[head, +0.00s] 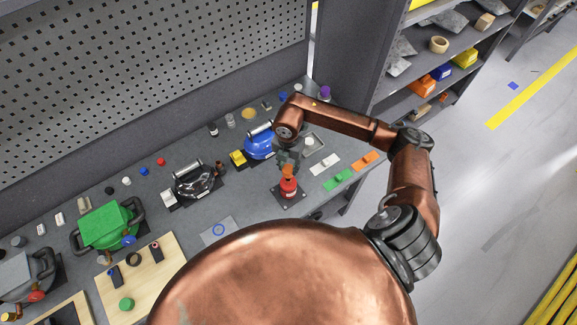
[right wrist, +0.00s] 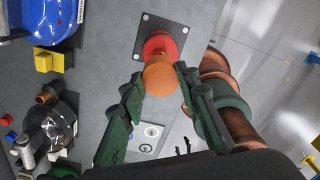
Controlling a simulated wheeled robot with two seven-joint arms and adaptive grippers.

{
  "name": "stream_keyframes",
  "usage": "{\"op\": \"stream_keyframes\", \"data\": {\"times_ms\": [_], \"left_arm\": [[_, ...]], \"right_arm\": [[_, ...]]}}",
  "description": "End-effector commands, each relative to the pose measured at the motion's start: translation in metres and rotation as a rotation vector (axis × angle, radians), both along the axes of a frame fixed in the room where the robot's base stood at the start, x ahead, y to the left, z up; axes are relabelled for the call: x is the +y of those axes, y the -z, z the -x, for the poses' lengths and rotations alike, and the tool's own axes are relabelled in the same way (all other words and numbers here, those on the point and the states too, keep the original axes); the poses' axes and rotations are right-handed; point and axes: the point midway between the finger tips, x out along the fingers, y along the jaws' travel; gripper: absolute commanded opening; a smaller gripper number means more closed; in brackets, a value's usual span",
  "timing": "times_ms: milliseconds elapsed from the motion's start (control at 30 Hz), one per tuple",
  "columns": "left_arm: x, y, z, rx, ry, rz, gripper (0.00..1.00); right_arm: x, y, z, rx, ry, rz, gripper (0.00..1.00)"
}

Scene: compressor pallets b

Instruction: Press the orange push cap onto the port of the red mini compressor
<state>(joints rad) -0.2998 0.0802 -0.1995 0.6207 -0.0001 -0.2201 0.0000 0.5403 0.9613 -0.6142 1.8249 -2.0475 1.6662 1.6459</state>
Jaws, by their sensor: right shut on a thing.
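The red mini compressor (head: 288,188) stands upright on a small dark plate near the front edge of the bench. In the right wrist view its red top (right wrist: 158,44) shows behind the orange push cap (right wrist: 160,77). My right gripper (head: 288,163) points down over the compressor and is shut on the orange cap (head: 288,171). The cap sits between the fingertips, in line with the compressor's top. The port is hidden behind the cap, so I cannot tell whether the cap is fully seated. My left gripper is not in view.
The blue compressor (head: 259,145), a dark one (head: 193,182) and the green one (head: 103,226) stand along the bench. White, green (head: 337,180) and orange strips lie right of the red compressor. Small caps line the back. Shelves (head: 440,70) stand at right.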

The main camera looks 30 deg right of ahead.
Motion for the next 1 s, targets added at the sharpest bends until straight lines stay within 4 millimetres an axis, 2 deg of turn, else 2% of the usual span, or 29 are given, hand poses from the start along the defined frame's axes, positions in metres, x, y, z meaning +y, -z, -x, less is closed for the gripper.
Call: {"op": "stream_keyframes", "data": {"times_ms": [100,533,1000], "left_arm": [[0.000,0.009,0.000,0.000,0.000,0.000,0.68],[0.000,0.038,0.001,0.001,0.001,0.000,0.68],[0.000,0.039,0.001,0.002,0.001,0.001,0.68]], "right_arm": [[-0.002,0.002,-0.001,-0.002,-0.053,0.001,0.08],[-0.001,0.040,0.000,0.000,-0.048,0.000,0.08],[-0.001,0.042,-0.001,-0.001,-0.048,-0.001,0.08]]}}
